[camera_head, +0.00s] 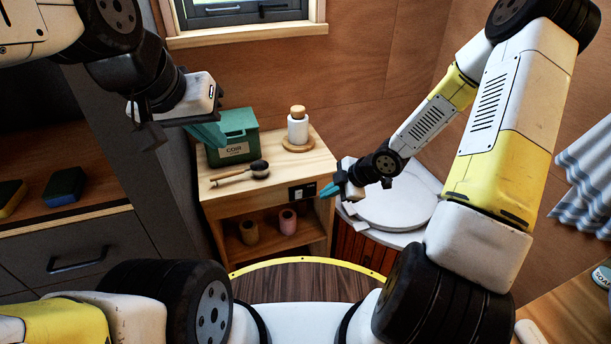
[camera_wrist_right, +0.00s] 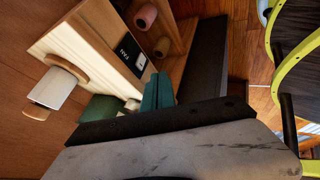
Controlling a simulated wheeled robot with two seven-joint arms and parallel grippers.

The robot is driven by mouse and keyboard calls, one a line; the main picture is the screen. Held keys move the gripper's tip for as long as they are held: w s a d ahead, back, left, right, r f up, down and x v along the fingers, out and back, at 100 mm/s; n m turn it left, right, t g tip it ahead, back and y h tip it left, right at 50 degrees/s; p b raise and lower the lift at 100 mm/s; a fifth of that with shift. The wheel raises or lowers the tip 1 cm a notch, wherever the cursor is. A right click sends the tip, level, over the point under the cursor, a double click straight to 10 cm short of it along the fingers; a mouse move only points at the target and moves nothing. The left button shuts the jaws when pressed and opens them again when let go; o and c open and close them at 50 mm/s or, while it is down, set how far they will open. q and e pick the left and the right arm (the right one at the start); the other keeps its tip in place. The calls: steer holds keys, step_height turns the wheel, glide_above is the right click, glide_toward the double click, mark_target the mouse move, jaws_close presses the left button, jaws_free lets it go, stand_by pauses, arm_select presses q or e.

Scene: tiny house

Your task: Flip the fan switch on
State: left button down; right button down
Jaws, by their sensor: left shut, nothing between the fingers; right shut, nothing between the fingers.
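The fan switch (camera_head: 302,192) is a small black panel with a pale part, on the front edge of the wooden shelf unit (camera_head: 270,195). In the right wrist view the switch panel (camera_wrist_right: 130,54) shows lettering that looks like FAN. The rocker's position is too small to tell. My right gripper (camera_head: 329,190) is shut and empty, just right of the panel and apart from it in the head view. Its teal fingers (camera_wrist_right: 158,92) show together in the wrist view. My left gripper (camera_head: 210,134) is shut and empty, beside the green box at the upper left.
On the unit's top are a green COIR box (camera_head: 232,136), a wooden scoop (camera_head: 240,173) and a white jar (camera_head: 298,127) on a wooden coaster. Two small pots (camera_head: 288,221) stand on the lower shelf. A round white lid (camera_head: 394,205) is to the right.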

mark_target(298, 192)
steer(key=shift+w+a+f, duration=1.65)
steer(key=shift+w+f, duration=0.15)
steer(key=shift+w, duration=0.05)
steer(key=shift+w+a+f, duration=1.6)
steer(key=shift+w+f, duration=0.2)
steer(key=shift+w+a+r, duration=0.1)
steer(key=shift+w+r, duration=0.05)
steer(key=shift+w, duration=0.15)
steer(key=shift+r, duration=0.2)
steer(key=shift+r, duration=0.65)
